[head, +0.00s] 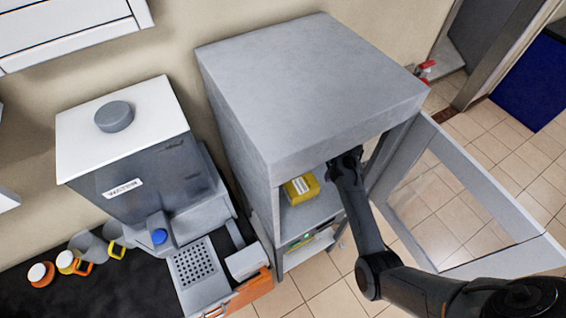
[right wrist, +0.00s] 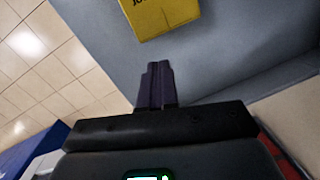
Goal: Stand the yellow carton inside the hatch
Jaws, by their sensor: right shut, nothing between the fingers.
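The yellow carton (head: 301,189) stands on a shelf inside the grey cabinet (head: 310,85), near the left side of the opening. It also shows at the top of the right wrist view (right wrist: 165,14), partly cut off. The hatch door (head: 462,192), a framed clear panel, is swung open to the right. My right gripper (head: 346,160) reaches into the opening, to the right of the carton. In the right wrist view its fingers (right wrist: 157,85) are together and empty, with a gap between them and the carton. My left gripper is not in view.
A water dispenser (head: 135,150) stands left of the cabinet, beside several mugs (head: 88,248) on a dark counter. A lower shelf (head: 308,251) holds small items. My right arm passes between the cabinet and the open door. Tiled floor is free in front.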

